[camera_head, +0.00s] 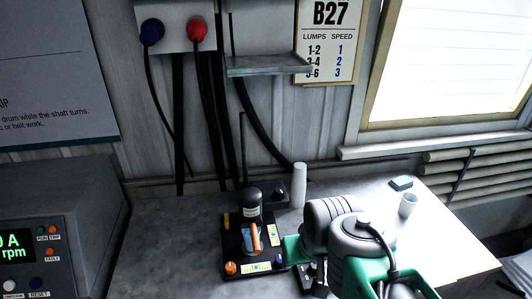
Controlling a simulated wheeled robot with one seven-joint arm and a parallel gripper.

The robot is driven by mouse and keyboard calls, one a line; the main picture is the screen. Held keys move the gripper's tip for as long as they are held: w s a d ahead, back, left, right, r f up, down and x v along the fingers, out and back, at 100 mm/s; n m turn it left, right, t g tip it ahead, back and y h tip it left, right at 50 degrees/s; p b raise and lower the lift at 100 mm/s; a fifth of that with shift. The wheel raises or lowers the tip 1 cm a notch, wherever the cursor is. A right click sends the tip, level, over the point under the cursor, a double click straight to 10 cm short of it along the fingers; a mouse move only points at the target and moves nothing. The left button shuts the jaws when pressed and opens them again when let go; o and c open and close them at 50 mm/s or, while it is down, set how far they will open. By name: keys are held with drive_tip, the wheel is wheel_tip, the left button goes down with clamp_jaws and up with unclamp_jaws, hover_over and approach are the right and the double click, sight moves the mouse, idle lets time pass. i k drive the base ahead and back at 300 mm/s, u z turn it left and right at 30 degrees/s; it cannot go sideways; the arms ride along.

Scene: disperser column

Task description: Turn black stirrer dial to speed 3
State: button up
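A small black stirrer unit (234,245) stands on the grey bench, with a dark motor-like cylinder (251,199) and a thin upright rod at its back. An orange knob (231,268) sits at its front left, beside a pale marked scale plate (256,268). A small dark bluish knob (279,261) shows at its front right. I cannot tell which part is the black dial. My green and grey arm reaches in from the lower right. My gripper (307,272) appears to be the dark part just right of the unit; its fingers are too small and covered to read.
A white cylinder (299,185) stands behind my arm. A pale cup (408,205) and a dark block (401,183) are at the right. A control cabinet (60,220) stands left. The B27 sign (328,40) pairs lumps 5-6 with speed 3. Bench is clear left of the unit.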

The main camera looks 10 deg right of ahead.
sight(313, 268)
drive_tip(key=z, duration=0.4)
drive_tip(key=k, duration=0.5)
drive_tip(key=u, duration=1.35)
drive_tip(key=i, duration=0.5)
drive_tip(key=z, duration=1.3)
